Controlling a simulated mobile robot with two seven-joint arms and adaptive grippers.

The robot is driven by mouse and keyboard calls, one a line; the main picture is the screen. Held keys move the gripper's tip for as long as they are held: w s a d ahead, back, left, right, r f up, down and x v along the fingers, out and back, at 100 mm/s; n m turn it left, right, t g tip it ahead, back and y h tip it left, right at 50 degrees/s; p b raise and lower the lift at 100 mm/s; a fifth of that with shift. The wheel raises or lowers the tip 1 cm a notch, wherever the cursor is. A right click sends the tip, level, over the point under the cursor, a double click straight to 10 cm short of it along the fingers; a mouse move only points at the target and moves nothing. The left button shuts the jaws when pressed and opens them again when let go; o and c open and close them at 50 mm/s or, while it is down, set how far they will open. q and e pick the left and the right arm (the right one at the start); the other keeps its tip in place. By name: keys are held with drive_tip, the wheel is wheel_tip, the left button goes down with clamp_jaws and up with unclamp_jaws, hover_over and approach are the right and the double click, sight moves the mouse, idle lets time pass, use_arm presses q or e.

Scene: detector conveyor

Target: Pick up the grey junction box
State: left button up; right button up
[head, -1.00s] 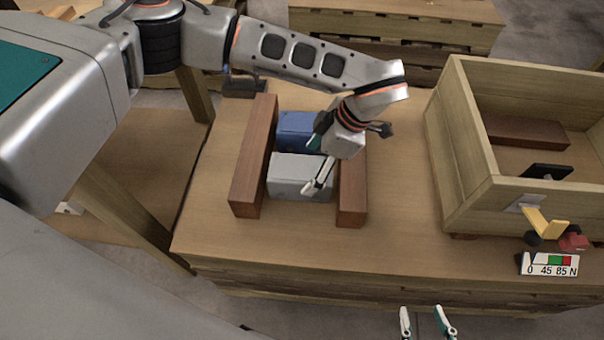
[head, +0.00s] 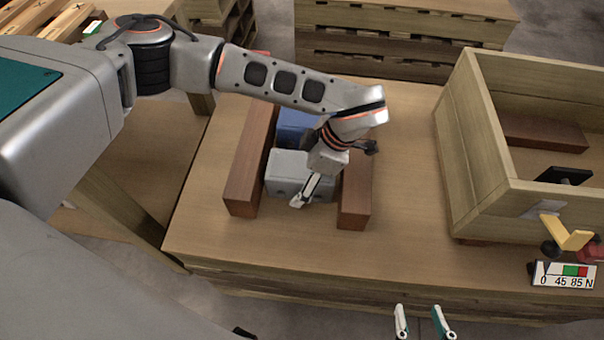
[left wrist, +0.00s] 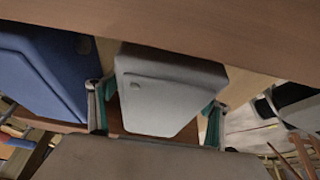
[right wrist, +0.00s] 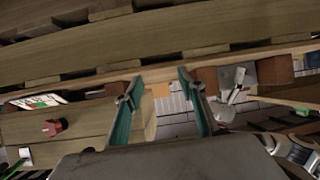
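The grey junction box (head: 286,170) sits on the table between two brown blocks, in front of a blue box (head: 296,126). My left gripper (head: 308,178) is over the grey box, pointing down, with one finger in front of its near face; the other finger is hidden in the head view. In the left wrist view the gripper (left wrist: 156,112) is open, with its fingers on either side of the grey box (left wrist: 165,92). I cannot tell whether they touch it. My right gripper (head: 421,322) is open and empty in front of the table's near edge.
The brown blocks, left (head: 250,165) and right (head: 355,190), flank the boxes closely. The table (head: 400,150) is clear between right block and crate.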

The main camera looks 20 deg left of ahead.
use_arm(q)
drive_tip(key=c, duration=1.9)
drive_tip(key=shift+c, duration=0.3)
use_arm(e)
drive_tip(key=shift+s+d+f, duration=0.1)
drive_tip(key=shift+s+f, duration=0.25)
drive_tip(key=shift+f, duration=0.05)
